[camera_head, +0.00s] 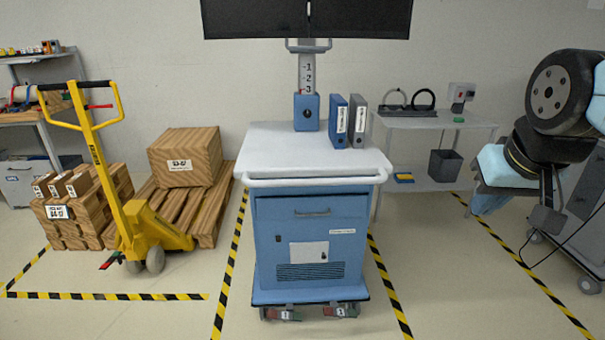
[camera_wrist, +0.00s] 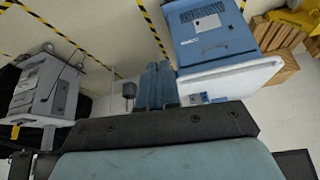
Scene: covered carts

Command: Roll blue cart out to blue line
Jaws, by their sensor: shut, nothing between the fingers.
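The blue cart (camera_head: 310,240) stands upright in the middle of the head view, with a white top, a white front push handle (camera_head: 312,181) and red-marked casters at its base. Binders stand on its top, and a column carries dark monitors. In the wrist view the cart (camera_wrist: 212,35) appears inverted at the upper right. My gripper (camera_wrist: 160,82) is shut and empty, its two fingers together. It is apart from the cart. In the head view my arm hangs to the right of the cart. No blue line shows in either view.
Yellow-black floor stripes (camera_head: 230,265) run along both sides of the cart. A yellow pallet jack (camera_head: 150,235) and wooden crates (camera_head: 186,155) stand left. A grey side table (camera_head: 425,122) is behind right; a grey cart (camera_wrist: 45,85) stands beyond my arm. Floor beside the cart is clear.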

